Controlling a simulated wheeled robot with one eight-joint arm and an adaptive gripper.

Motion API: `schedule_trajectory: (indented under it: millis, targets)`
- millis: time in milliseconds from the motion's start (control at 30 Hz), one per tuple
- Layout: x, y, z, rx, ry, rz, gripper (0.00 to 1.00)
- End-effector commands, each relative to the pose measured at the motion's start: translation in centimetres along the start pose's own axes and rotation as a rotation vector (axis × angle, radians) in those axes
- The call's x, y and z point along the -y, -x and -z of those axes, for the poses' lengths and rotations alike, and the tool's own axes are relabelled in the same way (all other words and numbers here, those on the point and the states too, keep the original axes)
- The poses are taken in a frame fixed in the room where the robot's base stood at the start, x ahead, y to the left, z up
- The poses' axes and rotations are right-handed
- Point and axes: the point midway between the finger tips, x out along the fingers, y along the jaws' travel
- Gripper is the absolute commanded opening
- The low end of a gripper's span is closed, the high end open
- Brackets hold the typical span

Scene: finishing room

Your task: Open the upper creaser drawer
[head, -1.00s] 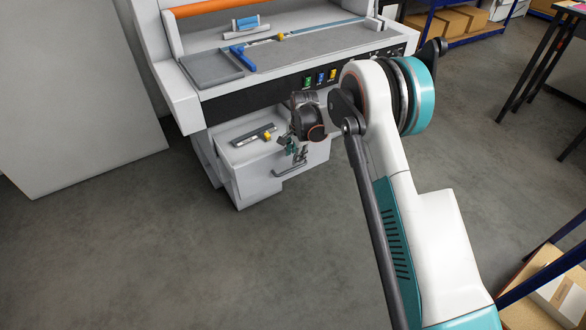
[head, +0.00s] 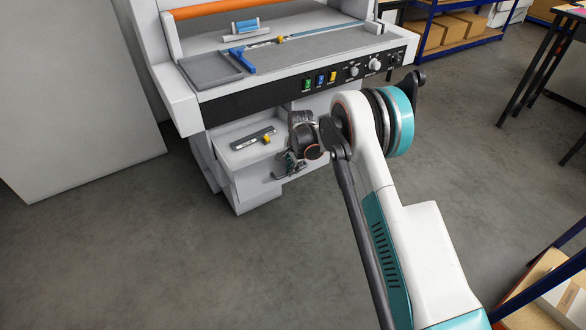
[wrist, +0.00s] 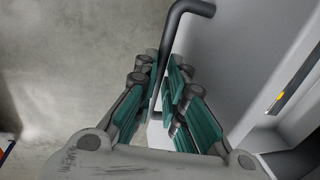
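The creaser (head: 290,90) stands ahead in the head view. Below its bed, a light grey drawer unit (head: 258,185) juts toward me. A dark strip-shaped tool (head: 250,140) and a small yellow piece (head: 267,139) show on the light area at its top. My gripper (head: 286,168) is low at the drawer front. In the wrist view the dark bar handle (wrist: 178,22) runs down between my teal-padded fingers (wrist: 164,78), which are close around it and appear shut on it. The arm and fingers hide part of the handle and the drawer's right side.
The creaser's control panel (head: 330,78) overhangs just above my gripper. A large pale panel (head: 75,100) stands at left. Blue shelving with boxes (head: 455,25) is at back right, and another shelf (head: 545,290) at lower right. The floor (head: 150,250) in front is clear.

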Motion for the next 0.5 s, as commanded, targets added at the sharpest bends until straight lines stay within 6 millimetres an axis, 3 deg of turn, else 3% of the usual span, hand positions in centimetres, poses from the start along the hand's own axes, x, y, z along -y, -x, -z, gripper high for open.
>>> schedule_trajectory:
  millis: [267, 500]
  targets:
    - [-0.4, 0.1, 0.0, 0.000, 0.000, 0.000, 0.00]
    - [-5.2, 1.0, 0.1, 0.000, -0.001, -0.001, 0.00]
